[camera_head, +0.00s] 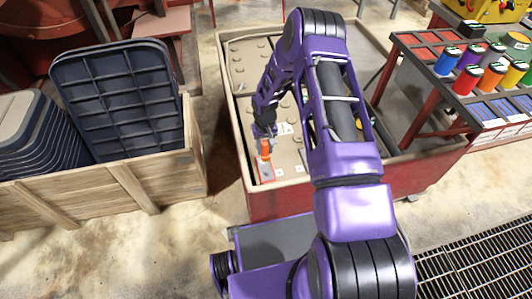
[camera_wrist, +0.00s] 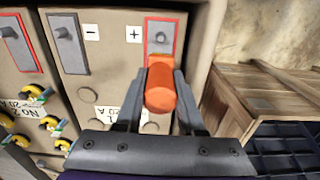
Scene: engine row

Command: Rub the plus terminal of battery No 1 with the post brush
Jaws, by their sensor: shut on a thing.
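My gripper (camera_wrist: 155,90) is shut on the orange post brush (camera_wrist: 160,88). In the head view, the brush (camera_head: 265,148) is over the near left corner of the batteries. Its far end points at the red-edged plate marked plus (camera_wrist: 163,24). The grey plus terminal post (camera_wrist: 159,38) shows just beyond the brush; I cannot tell whether they touch. The battery (camera_wrist: 110,72) also has a minus post (camera_wrist: 65,33). Its label (camera_wrist: 110,112) is partly hidden by my gripper, so its number is unreadable. The neighbouring battery's label (camera_wrist: 18,108) reads No 2.
The batteries sit in a red-sided cart (camera_head: 300,203). A wooden crate (camera_head: 160,180) with dark ribbed trays stands to the left. A rack (camera_head: 400,130) with coloured cylinders stands at the right. Yellow-ringed parts (camera_wrist: 50,122) lie on battery No 2.

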